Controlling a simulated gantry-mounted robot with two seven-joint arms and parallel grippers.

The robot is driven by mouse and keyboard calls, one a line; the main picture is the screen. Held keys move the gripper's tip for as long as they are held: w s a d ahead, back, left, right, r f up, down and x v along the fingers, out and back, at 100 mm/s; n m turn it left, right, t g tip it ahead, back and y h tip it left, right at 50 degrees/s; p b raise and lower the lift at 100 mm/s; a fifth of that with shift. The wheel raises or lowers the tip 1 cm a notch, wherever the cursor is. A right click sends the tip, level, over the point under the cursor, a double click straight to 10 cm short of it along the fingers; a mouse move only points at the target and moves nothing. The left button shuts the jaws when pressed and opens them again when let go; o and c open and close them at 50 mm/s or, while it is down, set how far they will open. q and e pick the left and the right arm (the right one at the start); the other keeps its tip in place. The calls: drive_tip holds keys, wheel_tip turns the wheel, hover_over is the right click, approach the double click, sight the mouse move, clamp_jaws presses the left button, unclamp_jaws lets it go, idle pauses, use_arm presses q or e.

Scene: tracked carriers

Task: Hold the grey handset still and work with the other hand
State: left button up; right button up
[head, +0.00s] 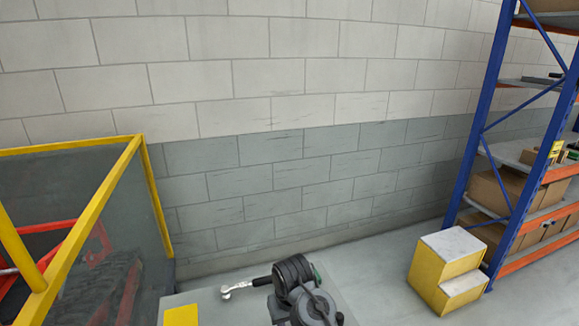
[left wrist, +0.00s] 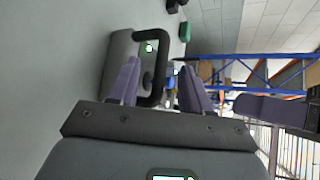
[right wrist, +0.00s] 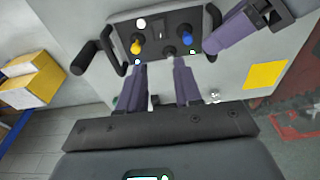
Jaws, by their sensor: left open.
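The grey handset (right wrist: 160,35) shows in the right wrist view with a yellow-topped stick, a blue-topped stick and black side handles. It also shows end-on in the left wrist view (left wrist: 117,52). My left gripper (left wrist: 163,85) is open, its purple fingers on either side of a black handle (left wrist: 163,45); contact cannot be told. In the right wrist view a purple finger of it (right wrist: 230,32) is beside the handset's right handle. My right gripper (right wrist: 160,65) is open and empty, fingertips just short of the handset's near edge. I cannot make out the handset in the head view.
A bench (head: 205,300) with a yellow patch (head: 182,315) and a silver-headed tool (head: 240,288) is at the bottom of the head view. A yellow step block (head: 447,270) and shelving (head: 520,150) stand right, a yellow-framed fence (head: 150,190) left.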

drive_tip(key=s+d+f+m, duration=0.2)
drive_tip(key=s+d+f, duration=1.1)
drive_tip(key=s+f, duration=0.15)
use_arm(q)
drive_tip(key=s+a+f+n+g+y, duration=0.1)
drive_tip(key=s+a+n+g, duration=0.25)
drive_tip(key=s+n, duration=0.6)
drive_tip(key=s+a+f+n+g+y, duration=0.1)
drive_tip(key=s+a+n+g+y, duration=0.2)
drive_tip(key=s+n, duration=0.65)
drive_tip(key=s+a+n+g, duration=0.3)
drive_tip(key=s+a+n, duration=0.25)
drive_tip(key=s, duration=0.85)
use_arm(e)
drive_tip(key=s+d+r+t, duration=0.1)
drive_tip(key=s+d, duration=0.4)
drive_tip(key=s, duration=0.5)
drive_tip(key=s+d+r+t, duration=0.1)
drive_tip(key=s+d, duration=0.3)
drive_tip(key=s, duration=0.7)
use_arm(q)
wheel_tip(320, 180, up, 32)
drive_tip(key=p, duration=3.2)
drive_tip(key=shift+w+d+r+p, duration=0.15)
drive_tip(key=shift+w+d+p, duration=0.05)
drive_tip(key=shift+w+p, duration=0.15)
use_arm(e)
wheel_tip(320, 180, up, 33)
drive_tip(key=shift+w+f, duration=0.2)
drive_tip(key=shift+w, duration=0.05)
